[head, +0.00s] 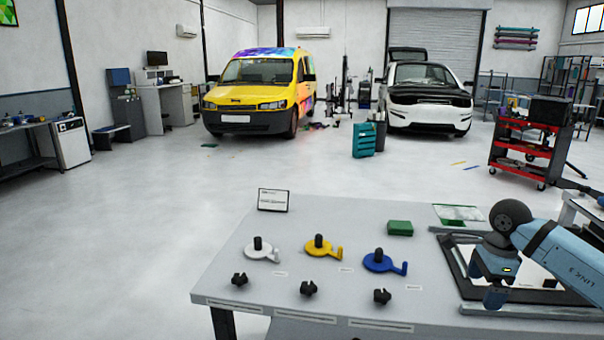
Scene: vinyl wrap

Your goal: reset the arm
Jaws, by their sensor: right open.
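My right arm (560,262) reaches in from the right edge over the grey table (330,225). Its gripper (495,297) hangs above the dark-framed flat panel (455,262) at the table's right side, and it is open with nothing seen in it. The fingers are small and partly hidden by the wrist. My left arm and gripper are not in view.
White (262,252), yellow (320,247) and blue (384,262) handled discs stand on the table, with several black knobs in front. A green block (400,228) and a small sign (273,200) are behind. Open floor lies left.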

